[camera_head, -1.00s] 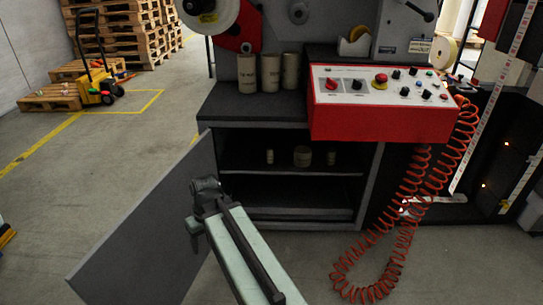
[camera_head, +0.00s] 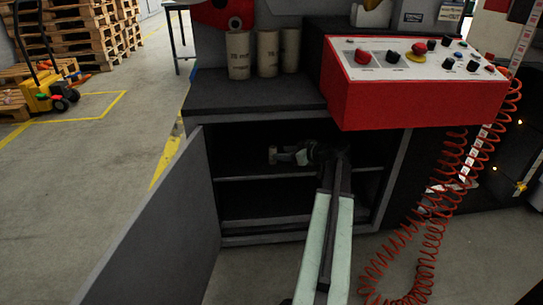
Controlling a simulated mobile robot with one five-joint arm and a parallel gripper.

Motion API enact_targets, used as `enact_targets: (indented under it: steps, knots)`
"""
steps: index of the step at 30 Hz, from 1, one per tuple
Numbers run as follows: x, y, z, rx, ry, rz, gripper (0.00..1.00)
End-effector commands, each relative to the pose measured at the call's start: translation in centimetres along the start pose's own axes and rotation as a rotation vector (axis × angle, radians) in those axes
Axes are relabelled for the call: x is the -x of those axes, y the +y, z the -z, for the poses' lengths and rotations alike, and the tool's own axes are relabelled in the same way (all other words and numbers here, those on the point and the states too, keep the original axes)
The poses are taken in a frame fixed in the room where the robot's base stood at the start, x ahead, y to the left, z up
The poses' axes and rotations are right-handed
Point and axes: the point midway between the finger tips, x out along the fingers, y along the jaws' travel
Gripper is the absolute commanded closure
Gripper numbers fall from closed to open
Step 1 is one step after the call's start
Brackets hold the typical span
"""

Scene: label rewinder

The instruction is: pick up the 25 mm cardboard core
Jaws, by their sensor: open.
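A small pale cardboard core (camera_head: 272,155) stands on the upper shelf inside the open cabinet, towards its left side. Its label is too small to read, so I cannot tell its size from the picture. My gripper (camera_head: 284,156) is inside the cabinet, open, pointing left, with its tips close to the right side of this core. I cannot tell whether the tips touch it. A pale patch (camera_head: 302,157) shows at my gripper, perhaps part of another core. The rest of the shelf to the right is hidden by my wrist and arm.
Three larger labelled cores (camera_head: 266,53) stand on the worktop (camera_head: 255,93) above. The cabinet door (camera_head: 165,225) hangs open at left. A red control panel (camera_head: 415,105) juts out at right, with a coiled red cable (camera_head: 435,235) below it. The lower shelf (camera_head: 265,217) looks empty.

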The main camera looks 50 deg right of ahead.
Motion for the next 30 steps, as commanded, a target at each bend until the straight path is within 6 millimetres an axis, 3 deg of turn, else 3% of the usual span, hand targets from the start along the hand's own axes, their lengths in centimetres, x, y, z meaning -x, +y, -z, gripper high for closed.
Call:
enact_targets:
  steps: [4, 11, 18, 25, 30]
  knots:
    - [-1.7, 0.4, -0.4, -0.002, -0.001, -0.005, 0.46]
    - [-2.7, 0.7, -0.7, -0.004, -0.002, -0.009, 0.46]
    - [-6.7, 1.0, -1.0, -0.005, -0.003, -0.009, 0.46]
    - [-6.8, 1.0, -0.8, -0.006, -0.003, -0.010, 0.46]
    - [-6.8, 1.0, -0.8, -0.006, -0.003, -0.011, 0.93]
